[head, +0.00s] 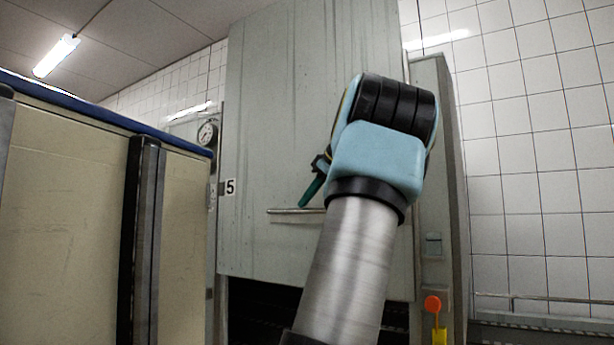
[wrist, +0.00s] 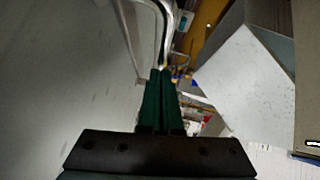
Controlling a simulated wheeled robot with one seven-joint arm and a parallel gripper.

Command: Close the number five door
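The number five door (head: 280,120) is a large grey panel beside a "5" label (head: 230,187). It is partly raised, with a dark opening (head: 265,310) below its lower edge. Its horizontal metal bar handle (head: 285,211) sits low on the panel. My gripper (head: 305,203) reaches it from the right, its green fingers pointing down-left. In the wrist view the fingers (wrist: 161,75) are nearly together, with the bent bar handle (wrist: 166,40) at their tips. They look shut on the bar; the exact contact is small and dark. My forearm hides part of the door and the handle's right end.
A cream cabinet or panel with a blue top edge (head: 110,118) stands close on the left. A round gauge (head: 207,134) is on the wall behind. An orange knob (head: 432,303) and a yellow part (head: 439,336) are at the lower right of the door frame.

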